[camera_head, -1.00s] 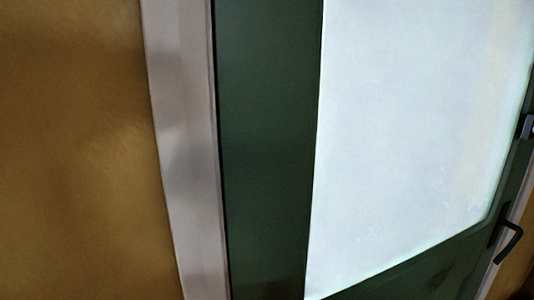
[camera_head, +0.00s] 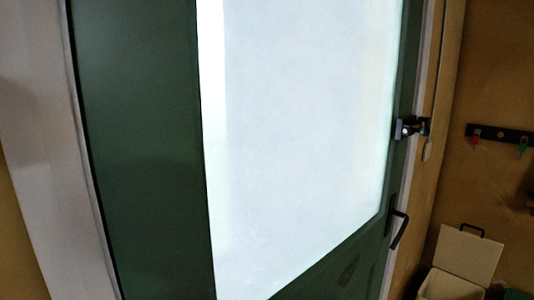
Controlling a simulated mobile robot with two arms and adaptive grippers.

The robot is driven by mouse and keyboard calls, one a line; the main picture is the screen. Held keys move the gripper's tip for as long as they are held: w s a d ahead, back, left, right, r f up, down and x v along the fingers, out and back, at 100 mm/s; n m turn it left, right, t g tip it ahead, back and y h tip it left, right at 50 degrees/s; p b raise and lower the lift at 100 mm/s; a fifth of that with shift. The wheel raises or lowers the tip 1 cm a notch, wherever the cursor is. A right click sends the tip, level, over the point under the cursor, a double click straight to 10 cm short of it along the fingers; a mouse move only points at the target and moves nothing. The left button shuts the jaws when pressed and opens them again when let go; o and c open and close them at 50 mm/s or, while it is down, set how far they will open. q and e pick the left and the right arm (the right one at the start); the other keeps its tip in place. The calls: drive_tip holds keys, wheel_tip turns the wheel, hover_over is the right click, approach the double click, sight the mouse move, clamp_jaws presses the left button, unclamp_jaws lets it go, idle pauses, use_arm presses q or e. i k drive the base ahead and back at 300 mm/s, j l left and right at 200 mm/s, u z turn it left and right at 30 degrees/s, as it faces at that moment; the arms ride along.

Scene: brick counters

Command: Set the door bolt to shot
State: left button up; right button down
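A dark green door (camera_head: 140,150) with a large bright glass pane (camera_head: 300,130) fills the middle of the head view. The door bolt (camera_head: 408,127), a dark metal fitting, is on the door's right edge beside the frame, above the door handle. It is too small to tell its position clearly. The black door handle (camera_head: 398,228) sits lower on the same edge. Neither of my grippers is in view.
A black rail (camera_head: 500,134) with a red and a green item hangs on the tan wall at right. Below it stands a cream bin with its lid (camera_head: 468,253) raised. A pale door frame (camera_head: 35,130) runs down the left.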

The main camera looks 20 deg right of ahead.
sight(425, 131)
drive_tip(key=z, duration=1.5)
